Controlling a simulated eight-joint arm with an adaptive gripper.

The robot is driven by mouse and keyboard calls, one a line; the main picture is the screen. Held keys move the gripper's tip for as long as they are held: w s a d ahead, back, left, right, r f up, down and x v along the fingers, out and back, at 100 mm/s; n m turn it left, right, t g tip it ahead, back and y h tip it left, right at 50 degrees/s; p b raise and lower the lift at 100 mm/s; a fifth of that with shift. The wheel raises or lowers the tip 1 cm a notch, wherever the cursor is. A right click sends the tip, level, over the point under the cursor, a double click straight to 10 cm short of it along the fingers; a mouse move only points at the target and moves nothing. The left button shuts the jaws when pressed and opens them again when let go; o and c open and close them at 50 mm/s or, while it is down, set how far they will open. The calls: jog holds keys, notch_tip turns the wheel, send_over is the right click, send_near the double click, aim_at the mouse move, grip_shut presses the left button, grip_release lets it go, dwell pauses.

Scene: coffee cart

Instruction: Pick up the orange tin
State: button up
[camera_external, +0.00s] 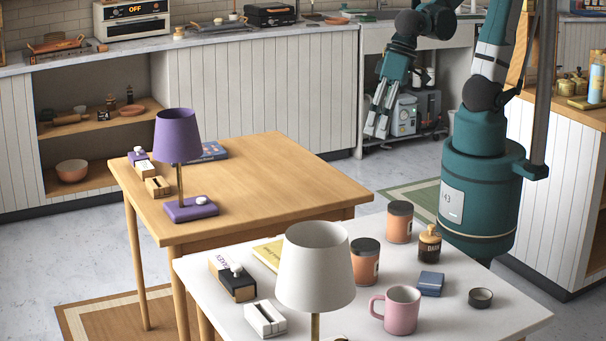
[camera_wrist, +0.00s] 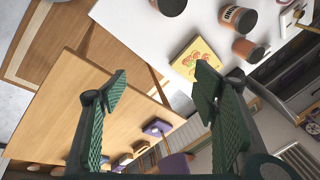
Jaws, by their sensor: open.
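Two orange tins with black lids stand on the white table in the external view. One tin (camera_external: 399,224) is near the table's back edge, and the other tin (camera_external: 365,266) is closer, just behind the white lamp. Orange cylinders also show at the top of the wrist view, one with a dark label (camera_wrist: 238,17) and one beside it (camera_wrist: 248,50). I cannot match them surely to each tin. My gripper (camera_external: 381,113) is open and empty, raised beyond the tables and apart from both tins. Its spread fingers (camera_wrist: 160,95) fill the middle of the wrist view.
A pink mug (camera_external: 401,311), blue box (camera_external: 431,284), dark jar (camera_external: 429,244) and small dark bowl (camera_external: 481,298) stand nearby. A yellow book (camera_wrist: 195,59) lies behind the lamp. The wooden table (camera_external: 270,170) has free room.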

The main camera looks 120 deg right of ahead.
aim_at(400, 205)
jog(key=a+f+m+g, duration=0.1)
jog(key=a+f+m, duration=0.2)
jog(key=f+m, duration=0.1)
jog(key=a+f+m+g+b, duration=0.1)
jog(key=a+f+m, duration=0.2)
jog(key=f, duration=0.3)
jog(key=a+f+m+g+b, duration=0.1)
jog(key=a+f+m, duration=0.3)
jog(key=f, duration=0.2)
jog(key=shift+w+a+m+g+h, duration=0.15)
jog(key=shift+a+m+g+h, duration=0.15)
jog(key=shift+a+g, duration=0.1)
jog(key=shift+a+f+m, duration=0.2)
jog(key=shift+f+m, duration=0.1)
jog(key=shift+f, duration=0.05)
jog(key=shift+f, duration=0.1)
jog(key=shift+f+b, duration=0.4)
jog(key=shift+f, duration=0.8)
jog(key=shift+f, duration=0.1)
jog(key=shift+s+f+b, duration=0.2)
jog(key=shift+f+b, duration=0.8)
jog(key=shift+f, duration=1.5)
jog(key=shift+c, duration=0.6)
